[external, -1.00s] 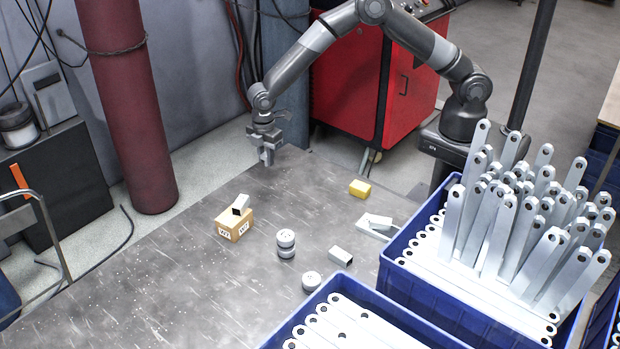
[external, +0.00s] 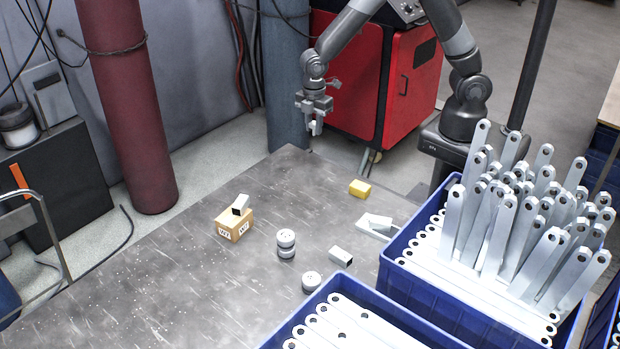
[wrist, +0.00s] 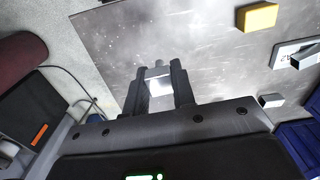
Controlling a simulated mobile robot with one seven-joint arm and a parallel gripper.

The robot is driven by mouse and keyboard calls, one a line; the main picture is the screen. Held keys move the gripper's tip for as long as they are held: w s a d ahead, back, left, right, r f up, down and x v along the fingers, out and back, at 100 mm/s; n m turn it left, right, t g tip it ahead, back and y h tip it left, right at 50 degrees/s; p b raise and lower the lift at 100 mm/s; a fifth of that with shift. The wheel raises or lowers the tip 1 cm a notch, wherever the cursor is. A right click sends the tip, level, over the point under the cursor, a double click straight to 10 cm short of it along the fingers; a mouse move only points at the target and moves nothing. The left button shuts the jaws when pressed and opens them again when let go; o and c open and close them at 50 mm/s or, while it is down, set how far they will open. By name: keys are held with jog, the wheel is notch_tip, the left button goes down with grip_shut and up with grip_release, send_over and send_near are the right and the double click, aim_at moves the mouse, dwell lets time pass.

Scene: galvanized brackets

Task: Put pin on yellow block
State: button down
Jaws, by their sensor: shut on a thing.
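The yellow block (external: 360,188) lies on the grey table toward its far right edge, with nothing on it. It also shows at the top right of the wrist view (wrist: 257,17). My gripper (external: 315,118) is raised near the table's far corner, up and to the left of the yellow block in the external view. In the wrist view its two dark fingers (wrist: 160,82) are shut on a small pale metal piece, seemingly the pin (wrist: 159,86), with a round grey end beyond the fingertips. The fingers hide its sides.
A cardboard box (external: 234,229) bears a metal piece. Stacked discs (external: 286,243), a single disc (external: 312,282), a square tube (external: 341,256) and a plate with a metal piece (external: 378,222) lie on the table. A blue crate (external: 440,308) of brackets stands at right.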

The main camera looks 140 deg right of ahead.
jog(key=s+a, duration=0.9)
jog(key=a, duration=0.2)
send_over(360, 185)
jog(key=shift+m, duration=0.4)
notch_tip(360, 185, down, 6)
jog(key=shift+s+f, duration=0.1)
jog(key=shift+f, duration=2)
jog(key=shift+f, duration=0.15)
jog(key=c, duration=1.2)
grip_release()
